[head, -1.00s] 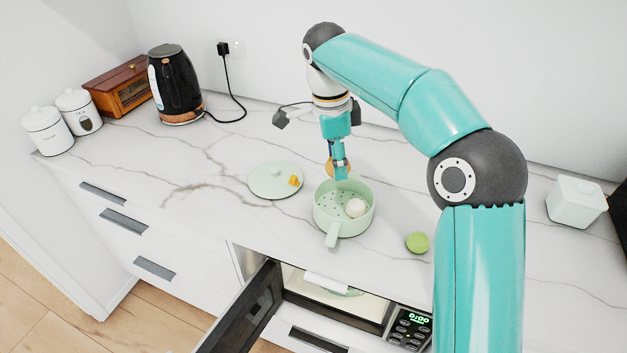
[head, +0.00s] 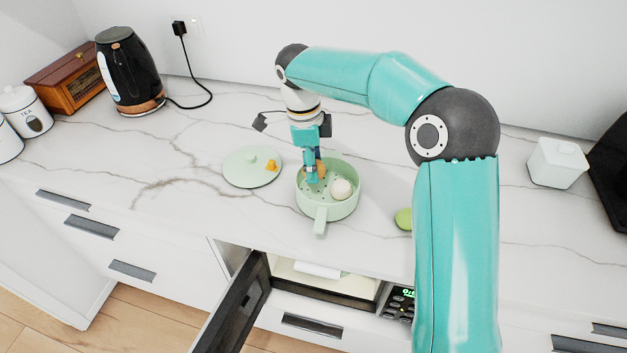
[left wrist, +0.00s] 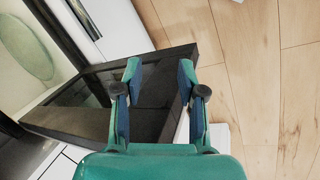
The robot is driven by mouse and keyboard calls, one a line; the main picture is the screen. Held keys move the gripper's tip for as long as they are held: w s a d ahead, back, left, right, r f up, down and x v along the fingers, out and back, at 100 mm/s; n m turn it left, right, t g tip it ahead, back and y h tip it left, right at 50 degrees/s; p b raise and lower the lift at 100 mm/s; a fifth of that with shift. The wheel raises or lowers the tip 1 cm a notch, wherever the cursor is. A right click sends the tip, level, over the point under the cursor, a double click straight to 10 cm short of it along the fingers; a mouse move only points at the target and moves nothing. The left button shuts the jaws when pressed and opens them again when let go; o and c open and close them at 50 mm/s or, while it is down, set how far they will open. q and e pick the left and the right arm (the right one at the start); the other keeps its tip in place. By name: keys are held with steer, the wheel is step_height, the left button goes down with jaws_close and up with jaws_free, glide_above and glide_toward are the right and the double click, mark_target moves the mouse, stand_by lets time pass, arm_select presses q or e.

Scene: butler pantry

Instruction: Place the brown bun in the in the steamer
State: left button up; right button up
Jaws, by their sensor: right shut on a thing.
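The steamer (head: 333,210) is a light green round pot with a handle toward the front and holes in its floor. A white bun (head: 341,190) lies inside it. My right gripper (head: 313,180) points down over the left back part of the steamer, shut on the brown bun (head: 320,170), which is mostly hidden behind the fingers. I cannot tell whether the bun touches the steamer floor. My left gripper (left wrist: 158,66) shows only in the left wrist view, with its fingers apart and empty, over the dark open oven door (left wrist: 145,88).
A green lid (head: 245,168) with an orange piece lies left of the steamer. A green bun (head: 403,218) lies to the right, partly behind my arm. The open oven door (head: 232,305) juts out below the counter. A kettle (head: 128,75) and a white box (head: 556,163) stand farther off.

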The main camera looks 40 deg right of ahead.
mark_target(313, 190)
steer(key=shift+f, duration=2.65)
steer(key=o, duration=0.9)
steer(key=shift+c, duration=0.2)
steer(key=shift+r, duration=0.15)
steer(key=r, duration=0.7)
steer(key=w+a+r, duration=0.1)
steer(key=r, duration=0.3)
steer(key=shift+r+p, duration=0.3)
steer(key=shift+r, duration=0.05)
